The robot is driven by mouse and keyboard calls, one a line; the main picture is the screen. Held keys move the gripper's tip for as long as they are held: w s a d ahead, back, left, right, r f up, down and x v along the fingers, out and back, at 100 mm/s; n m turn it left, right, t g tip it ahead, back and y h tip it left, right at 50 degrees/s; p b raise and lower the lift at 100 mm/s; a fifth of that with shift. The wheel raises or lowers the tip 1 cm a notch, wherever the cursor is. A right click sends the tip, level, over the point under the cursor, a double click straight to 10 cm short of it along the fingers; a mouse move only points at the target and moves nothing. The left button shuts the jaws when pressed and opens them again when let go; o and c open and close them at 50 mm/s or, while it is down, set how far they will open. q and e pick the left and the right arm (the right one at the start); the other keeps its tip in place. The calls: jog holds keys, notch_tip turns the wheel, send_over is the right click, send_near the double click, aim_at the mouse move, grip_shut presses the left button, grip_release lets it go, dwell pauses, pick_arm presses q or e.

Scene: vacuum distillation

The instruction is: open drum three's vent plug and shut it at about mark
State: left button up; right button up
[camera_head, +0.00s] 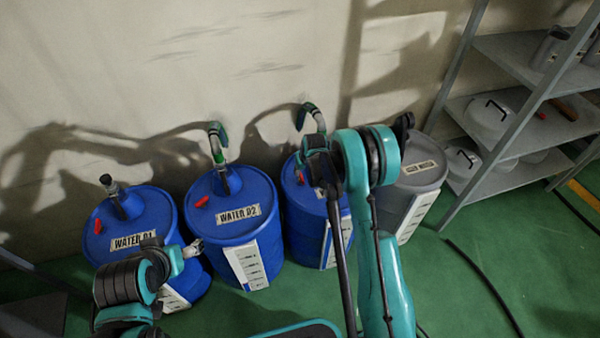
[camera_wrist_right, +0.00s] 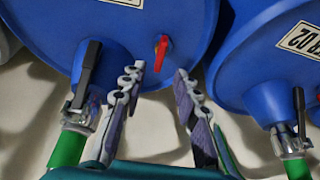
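Drum three (camera_head: 302,222) is a blue drum third from the left, partly hidden behind my right arm. Its red vent plug (camera_wrist_right: 161,50) stands on the drum top in the right wrist view. My right gripper (camera_wrist_right: 160,70) is open and empty, its fingertips on either side of the plug's near end in that view; contact does not show. In the head view the right gripper hangs over drum three's top, mostly hidden by its own wrist. A white strip with level marks (camera_head: 338,240) runs down the drum's front. My left gripper (camera_head: 193,248) is beside drum two; its fingers are too small to read.
Drums WATER 01 (camera_head: 150,213) and WATER 02 (camera_head: 257,200) stand to the left, with red plugs on top. A grey drum (camera_head: 425,172) stands to the right. Drum three's black-levered valve and green hose (camera_wrist_right: 68,150) are close to the right fingers. A shelf rack (camera_head: 500,140) is at right.

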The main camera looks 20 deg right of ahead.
aim_at(301, 176)
jog(key=b+x, duration=0.2)
jog(key=x, duration=0.4)
jog(key=shift+w+f, duration=0.15)
jog(key=shift+f, duration=0.1)
jog(key=shift+c, duration=0.4)
grip_shut()
